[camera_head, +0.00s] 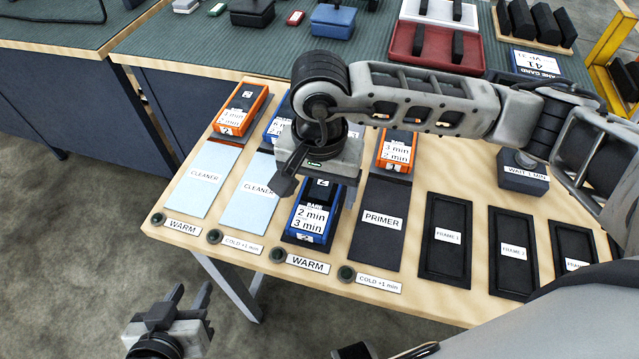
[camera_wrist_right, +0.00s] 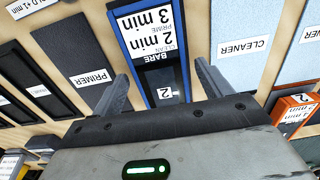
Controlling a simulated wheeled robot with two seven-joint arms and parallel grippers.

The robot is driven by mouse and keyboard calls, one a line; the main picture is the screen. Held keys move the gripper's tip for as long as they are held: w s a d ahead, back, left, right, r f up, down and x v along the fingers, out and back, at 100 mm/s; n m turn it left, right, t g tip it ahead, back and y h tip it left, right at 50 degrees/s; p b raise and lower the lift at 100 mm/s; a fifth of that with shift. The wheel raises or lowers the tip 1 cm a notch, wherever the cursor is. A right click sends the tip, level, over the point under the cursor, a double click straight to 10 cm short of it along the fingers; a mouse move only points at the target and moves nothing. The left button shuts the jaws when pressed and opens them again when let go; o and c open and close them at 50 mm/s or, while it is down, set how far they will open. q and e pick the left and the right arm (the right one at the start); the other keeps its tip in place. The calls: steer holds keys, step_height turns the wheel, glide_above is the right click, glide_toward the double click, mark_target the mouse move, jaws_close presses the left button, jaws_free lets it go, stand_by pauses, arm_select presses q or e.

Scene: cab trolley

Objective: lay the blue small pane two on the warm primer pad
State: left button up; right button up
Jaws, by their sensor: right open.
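The blue small pane two (camera_head: 311,222) lies in the third column of pads, behind a WARM label, with the dark primer pad (camera_head: 288,239) mostly hidden under it. In the right wrist view the same pane (camera_wrist_right: 150,50) shows its black block marked 2 between my fingers. My right gripper (camera_head: 312,190) is open above the pane's far end, one finger on each side; I cannot tell whether they touch it. My left gripper (camera_head: 190,294) is open and empty, off the table's front left over the floor.
A bare PRIMER pad (camera_head: 378,250) lies right of the pane, and light blue CLEANER pads (camera_head: 204,180) lie left. Orange panes (camera_head: 240,108) stand behind, with another blue pane (camera_head: 279,118) partly hidden. Black frames (camera_head: 444,268) and a WAIT block (camera_head: 523,181) are at right.

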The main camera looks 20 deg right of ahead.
mark_target(320, 193)
step_height(320, 193, up, 12)
steer(key=shift+b, duration=0.4)
stand_by(0.3)
